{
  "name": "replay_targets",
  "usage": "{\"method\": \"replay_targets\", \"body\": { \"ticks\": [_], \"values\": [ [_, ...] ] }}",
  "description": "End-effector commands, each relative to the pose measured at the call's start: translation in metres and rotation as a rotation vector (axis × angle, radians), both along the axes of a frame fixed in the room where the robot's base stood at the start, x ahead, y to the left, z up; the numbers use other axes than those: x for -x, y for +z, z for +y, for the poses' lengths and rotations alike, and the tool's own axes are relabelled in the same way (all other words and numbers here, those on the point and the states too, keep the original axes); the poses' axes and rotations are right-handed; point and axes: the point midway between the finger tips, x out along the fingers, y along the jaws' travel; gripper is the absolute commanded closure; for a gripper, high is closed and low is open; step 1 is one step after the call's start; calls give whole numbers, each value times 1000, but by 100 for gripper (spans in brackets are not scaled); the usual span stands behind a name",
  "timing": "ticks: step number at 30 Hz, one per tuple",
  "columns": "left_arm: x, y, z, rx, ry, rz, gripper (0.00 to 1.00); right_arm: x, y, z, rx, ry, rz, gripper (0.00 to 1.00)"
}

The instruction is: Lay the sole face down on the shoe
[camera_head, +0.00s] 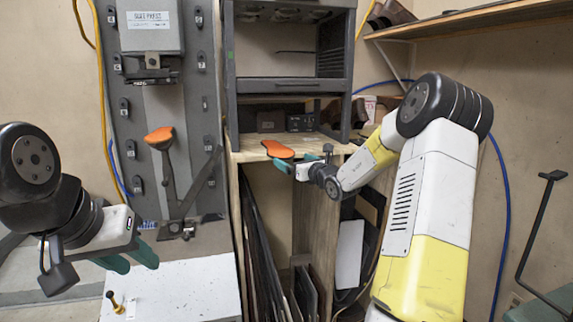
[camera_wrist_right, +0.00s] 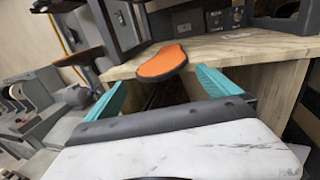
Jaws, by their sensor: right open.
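An orange sole (camera_head: 277,149) lies flat on the wooden bench top, near its front edge. In the right wrist view the sole (camera_wrist_right: 163,63) lies just ahead, between the lines of my teal fingers. My right gripper (camera_head: 290,159) is open and empty, at the bench edge beside the sole; it also shows in the right wrist view (camera_wrist_right: 161,78). An orange-topped piece (camera_head: 159,136) stands on a dark post at the left; I cannot tell for sure that it is the shoe. My left gripper (camera_head: 138,263) is open and empty at the lower left, over the white surface.
A dark shelf frame (camera_head: 290,86) stands on the bench (camera_head: 246,154) behind the sole. A grey press machine (camera_head: 150,27) is above the post. A white table top (camera_head: 175,294) is at the lower left. Boards (camera_head: 262,240) lean under the bench.

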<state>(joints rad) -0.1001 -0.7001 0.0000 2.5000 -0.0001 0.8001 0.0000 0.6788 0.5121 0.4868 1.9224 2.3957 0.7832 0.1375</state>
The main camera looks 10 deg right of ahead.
Motion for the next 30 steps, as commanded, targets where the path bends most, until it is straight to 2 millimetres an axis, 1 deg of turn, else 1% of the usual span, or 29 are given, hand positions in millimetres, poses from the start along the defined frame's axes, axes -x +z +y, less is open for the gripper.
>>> {"method": "replay_targets", "body": {
  "ticks": [1, 6, 12, 18, 26, 27, 29, 30],
  "values": [
    [0, 0, 0, 0, 0, 0, 64, -6, 0, 3, -1, 1, -1, 0],
    [0, 0, 0, 0, 0, 0, 64, -25, 0, 8, 0, 2, -1, 0],
    [0, 0, 0, 0, 0, 0, 64, -42, 0, 13, 1, 1, -1, 0],
    [0, 0, 0, 0, 0, 0, 64, -49, 0, 14, 1, 0, 1, 0],
    [0, 0, 0, 0, 0, 0, 64, -50, 0, 15, 1, 0, 0, 0],
    [0, 0, 0, 0, 0, 0, 64, -50, 0, 15, 1, 0, 0, 2],
    [0, 0, 0, 0, 0, 0, 64, -50, 0, 15, 1, 0, 0, 14],
    [0, 0, 0, 0, 0, 0, 64, -50, 0, 15, 1, 0, 0, 22]
  ]
}}
